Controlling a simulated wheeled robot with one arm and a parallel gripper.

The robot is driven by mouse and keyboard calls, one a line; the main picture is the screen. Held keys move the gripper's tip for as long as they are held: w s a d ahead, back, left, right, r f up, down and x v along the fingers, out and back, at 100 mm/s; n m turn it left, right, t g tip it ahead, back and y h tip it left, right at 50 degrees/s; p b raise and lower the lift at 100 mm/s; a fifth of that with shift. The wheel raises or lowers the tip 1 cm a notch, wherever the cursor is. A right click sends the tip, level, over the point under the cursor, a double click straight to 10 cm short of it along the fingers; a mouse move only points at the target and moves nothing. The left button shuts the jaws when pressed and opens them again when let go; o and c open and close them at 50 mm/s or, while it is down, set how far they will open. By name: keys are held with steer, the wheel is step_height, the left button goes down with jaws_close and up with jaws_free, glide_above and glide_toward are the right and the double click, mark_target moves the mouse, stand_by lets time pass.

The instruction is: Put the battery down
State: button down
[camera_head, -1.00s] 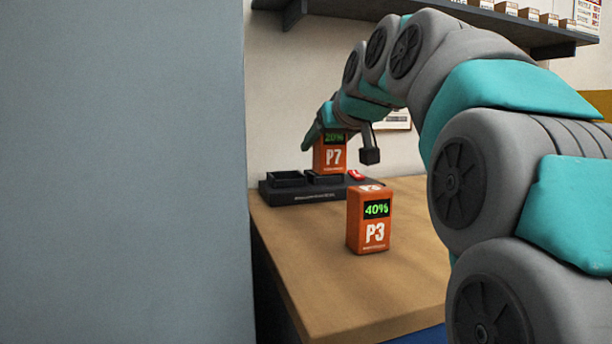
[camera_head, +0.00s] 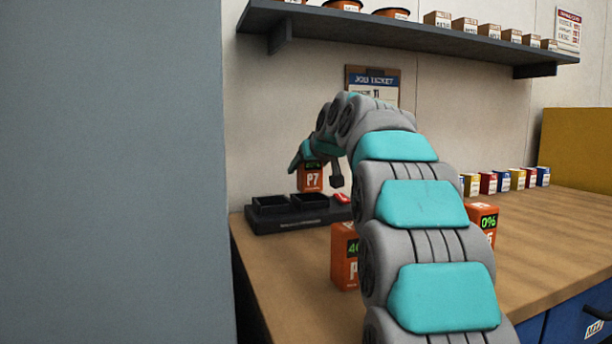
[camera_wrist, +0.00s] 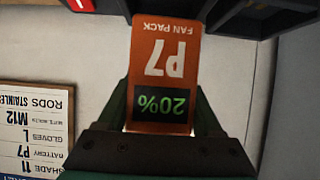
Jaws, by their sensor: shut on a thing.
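My gripper (camera_head: 318,162) is shut on an orange battery (camera_head: 311,178) marked P7. Its display reads 20% in the wrist view (camera_wrist: 165,70), where it appears upside down between my fingers (camera_wrist: 163,115). In the head view the battery is upright at the black charger dock (camera_head: 262,223), around its right-hand bay. I cannot tell whether its base touches the dock. The dock's left bay (camera_head: 270,203) looks empty. Dark dock parts (camera_wrist: 240,15) also show beside the battery's far end in the wrist view.
An orange battery (camera_head: 343,262) stands on the bench (camera_head: 290,290), partly behind my arm. Another battery showing 0% (camera_head: 484,221) stands right of my arm. Small coloured boxes (camera_head: 503,181) line the back. A shelf (camera_head: 400,32) is above; a grey panel (camera_head: 110,170) blocks the left.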

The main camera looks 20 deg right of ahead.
mark_target(315, 172)
steer(key=shift+w+d, duration=0.2)
steer(key=shift+w, duration=0.25)
steer(key=shift+f+b, duration=1.05)
steer(key=shift+f, duration=0.7)
steer(key=shift+f, duration=0.15)
steer(key=shift+c, duration=0.2)
jaws_free()
steer(key=shift+s+r, duration=0.15)
steer(key=shift+r, duration=0.05)
steer(key=b+v, duration=0.1)
steer(key=v, duration=1)
steer(key=shift+s+r, duration=0.15)
steer(key=shift+s, duration=0.25)
